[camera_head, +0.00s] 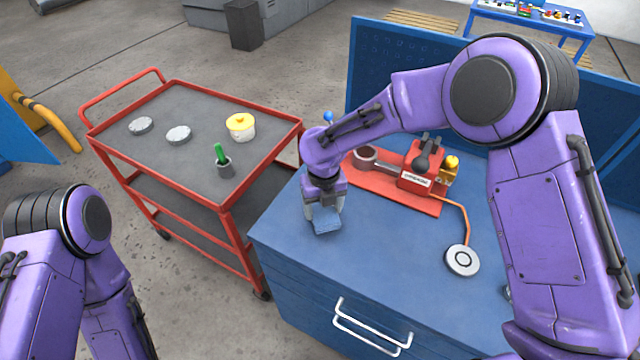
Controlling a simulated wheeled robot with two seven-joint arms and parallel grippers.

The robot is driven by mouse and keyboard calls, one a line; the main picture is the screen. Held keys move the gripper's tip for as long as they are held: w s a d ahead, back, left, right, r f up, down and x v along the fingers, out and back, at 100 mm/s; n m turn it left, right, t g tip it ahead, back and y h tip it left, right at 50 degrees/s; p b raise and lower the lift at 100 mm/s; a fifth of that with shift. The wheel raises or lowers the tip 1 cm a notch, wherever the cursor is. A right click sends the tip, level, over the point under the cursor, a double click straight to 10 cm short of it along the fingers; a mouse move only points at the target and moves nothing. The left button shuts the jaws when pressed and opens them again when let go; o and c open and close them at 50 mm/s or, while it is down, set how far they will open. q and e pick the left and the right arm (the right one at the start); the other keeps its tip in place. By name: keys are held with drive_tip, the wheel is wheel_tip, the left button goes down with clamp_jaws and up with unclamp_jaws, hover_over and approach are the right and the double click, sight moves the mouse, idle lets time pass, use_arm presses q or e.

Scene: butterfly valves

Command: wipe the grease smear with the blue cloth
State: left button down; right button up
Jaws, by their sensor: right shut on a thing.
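My right gripper (324,207) points down over the left part of the blue workbench top (300,248). It is shut on the blue cloth (327,225), a small folded piece that shows just below the fingers. The cloth is at or very close to the bench top; I cannot tell whether it touches. I cannot see a grease smear; the cloth or my arm may hide it. My left arm shows at the lower left, but its gripper is out of view.
An orange cable runs to a round silver disc (462,260) at the right.

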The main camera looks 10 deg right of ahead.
drive_tip(key=shift+s+r+p, duration=0.15)
drive_tip(key=shift+r+p, duration=0.25)
drive_tip(key=shift+r, duration=0.2)
drive_tip(key=shift+s+r+p, duration=0.15)
drive_tip(key=shift+r+p, duration=0.2)
drive_tip(key=shift+r, duration=0.2)
drive_tip(key=r+p, duration=0.2)
drive_tip(key=shift+w+r, duration=0.2)
drive_tip(key=shift+r, duration=0.15)
drive_tip(key=shift+s+r+p, duration=0.1)
drive_tip(key=shift+r+p, duration=0.25)
drive_tip(key=shift+p, duration=0.05)
